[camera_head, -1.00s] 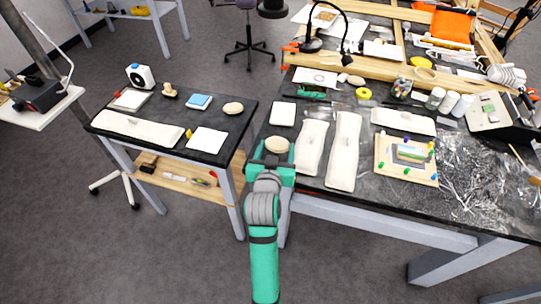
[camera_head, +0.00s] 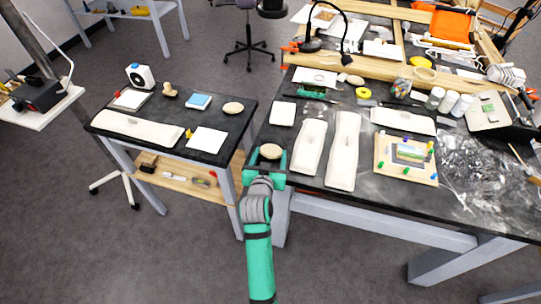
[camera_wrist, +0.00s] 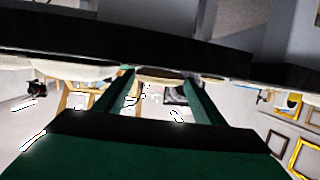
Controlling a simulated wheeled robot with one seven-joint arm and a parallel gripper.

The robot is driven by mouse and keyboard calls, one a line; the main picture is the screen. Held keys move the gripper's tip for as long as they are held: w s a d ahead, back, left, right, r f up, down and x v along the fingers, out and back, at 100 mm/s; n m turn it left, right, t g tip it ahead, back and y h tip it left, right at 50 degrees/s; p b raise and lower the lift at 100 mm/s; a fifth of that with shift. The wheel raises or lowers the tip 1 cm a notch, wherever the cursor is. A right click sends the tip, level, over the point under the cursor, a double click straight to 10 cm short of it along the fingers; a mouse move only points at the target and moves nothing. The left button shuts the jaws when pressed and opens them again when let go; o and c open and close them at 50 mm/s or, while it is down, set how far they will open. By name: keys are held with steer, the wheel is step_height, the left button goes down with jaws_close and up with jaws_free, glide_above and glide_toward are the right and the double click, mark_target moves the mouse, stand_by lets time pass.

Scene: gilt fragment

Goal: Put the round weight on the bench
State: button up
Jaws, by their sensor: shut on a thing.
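The round weight (camera_head: 271,151), a tan flattened disc, sits between the fingers of my gripper (camera_head: 266,160). My gripper is shut on it at the front left corner of the large black-topped bench (camera_head: 262,135). The head view does not settle whether the weight touches the bench top. In the wrist view the weight (camera_wrist: 160,74) shows edge-on between the two green fingers, just under a dark edge.
A similar tan disc (camera_head: 233,108) lies on the smaller black side table (camera_head: 222,122) to the left. A white square pad (camera_head: 283,114) and long pale cushions (camera_head: 310,147) lie on the bench beside my gripper. A gap separates the two tables.

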steer(key=o, duration=1.3)
steer(key=shift+d+f, duration=0.1)
steer(key=shift+s, duration=0.1)
steer(key=v, duration=1.2)
steer(key=s+f+n+y, duration=0.1)
steer(key=s+f, duration=0.3)
steer(key=s, duration=0.5)
steer(key=s+f+n+y, duration=0.1)
steer(key=s+f+y, duration=0.1)
steer(key=s+f, duration=0.5)
steer(key=s+r, duration=0.3)
steer(key=s, duration=0.6)
steer(key=s+r+t, duration=0.1)
steer(key=s+r, duration=0.2)
steer(key=s, duration=0.7)
steer(key=shift+s+d, duration=0.35)
steer(key=shift+d, duration=0.05)
